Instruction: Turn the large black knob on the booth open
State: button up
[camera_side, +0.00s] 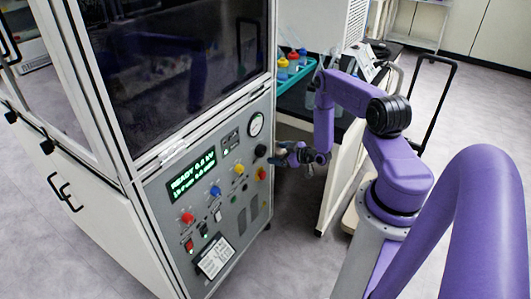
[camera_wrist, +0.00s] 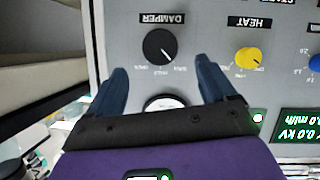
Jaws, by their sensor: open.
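The large black knob (camera_wrist: 160,45) is on the booth's grey panel, beside an upside-down DAMPER label in the wrist view. Its white pointer line slants toward the lower right there. In the side view the black knob (camera_side: 261,150) is at the panel's right edge, below the round gauge. My gripper (camera_wrist: 160,67) is open, its two blue fingers spread wide with nothing between them. In the wrist view the knob appears beyond the fingertips, roughly centred between them. In the side view my gripper (camera_side: 275,160) is close to the knob; contact cannot be made out.
A yellow HEAT knob (camera_wrist: 248,57) is to the right of the black knob in the wrist view. The round gauge (camera_side: 256,124), a green display (camera_side: 191,175) and a red button (camera_side: 262,173) share the panel. A bench with a teal tray (camera_side: 300,70) stands behind my arm.

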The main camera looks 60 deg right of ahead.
aim_at(264, 152)
jog(key=x, duration=0.7)
jog(key=shift+w+f, duration=0.15)
jog(key=shift+w, duration=0.1)
jog(key=c, duration=1.1)
